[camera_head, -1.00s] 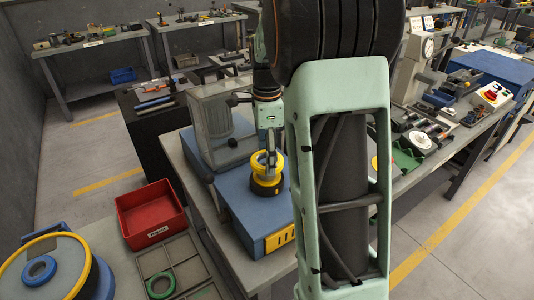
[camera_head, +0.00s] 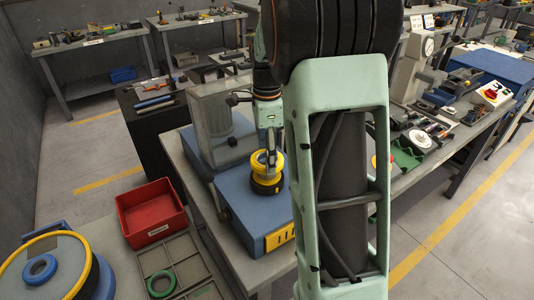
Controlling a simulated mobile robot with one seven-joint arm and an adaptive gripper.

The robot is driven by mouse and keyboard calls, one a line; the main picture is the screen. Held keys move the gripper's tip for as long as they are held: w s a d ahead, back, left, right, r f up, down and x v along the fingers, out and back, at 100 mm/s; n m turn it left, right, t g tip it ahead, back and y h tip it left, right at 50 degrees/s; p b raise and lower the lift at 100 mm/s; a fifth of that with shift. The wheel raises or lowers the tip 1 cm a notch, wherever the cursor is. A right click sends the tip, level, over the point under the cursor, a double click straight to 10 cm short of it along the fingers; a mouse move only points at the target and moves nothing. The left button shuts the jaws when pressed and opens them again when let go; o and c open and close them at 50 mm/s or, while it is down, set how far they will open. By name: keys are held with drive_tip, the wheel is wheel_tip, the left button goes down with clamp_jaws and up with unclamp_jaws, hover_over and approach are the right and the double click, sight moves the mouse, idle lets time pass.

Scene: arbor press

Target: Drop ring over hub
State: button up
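A yellow ring (camera_head: 258,162) is at the top of a dark round hub (camera_head: 267,186) with a yellow band. The hub stands on a blue box-like base (camera_head: 240,205) on the bench. My gripper (camera_head: 270,163) points down from above, its narrow fingers at the ring's right side, and looks shut on its rim. The ring is over or around the hub's top; the small view does not show how far down it sits. My arm covers the area right of the hub.
A clear-walled guard (camera_head: 222,115) stands just behind the base. A red bin (camera_head: 150,212) and a divided tray (camera_head: 182,262) with a green ring (camera_head: 160,284) are at the left. A blue ring (camera_head: 40,268) lies on a yellow-rimmed round stand (camera_head: 88,275).

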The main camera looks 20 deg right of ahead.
drive_tip(key=shift+f+b, duration=1.1)
drive_tip(key=shift+f, duration=0.7)
drive_tip(key=o, duration=1.4)
drive_tip(key=shift+c, duration=0.2)
wheel_tip(320, 180, up, 12)
